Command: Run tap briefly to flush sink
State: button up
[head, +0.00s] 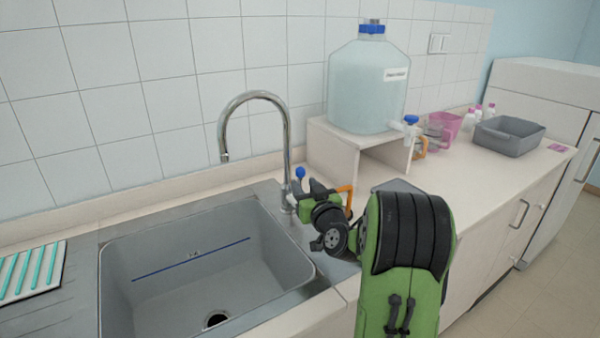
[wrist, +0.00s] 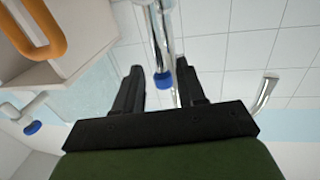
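The chrome tap (head: 285,150) stands behind the grey sink (head: 190,262), its curved spout over the basin. No water stream shows below the spout. The tap's blue-tipped lever (head: 300,173) stands beside its post, right at my gripper (head: 306,188). In the wrist view, my gripper (wrist: 162,82) is open, its two black fingers apart. The lever's blue tip (wrist: 163,83) shows between them; I cannot tell whether either finger touches it. The spout end (wrist: 265,90) is off to the right there. The sink has a dark drain (head: 216,318) and a blue line on its wall.
A large water carboy (head: 368,85) with a blue-handled spigot stands on a white stand (head: 335,145) right of the tap. An orange loop (head: 346,197) shows close beyond my gripper. A grey tub (head: 508,137) and a pink container are further right. A striped rack (head: 30,272) lies left.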

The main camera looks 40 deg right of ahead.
aim_at(301, 181)
jog(key=x, duration=0.4)
jog(key=shift+w+p, duration=0.15)
jog(key=shift+p, duration=0.15)
grip_shut()
jog(key=shift+d, duration=0.1)
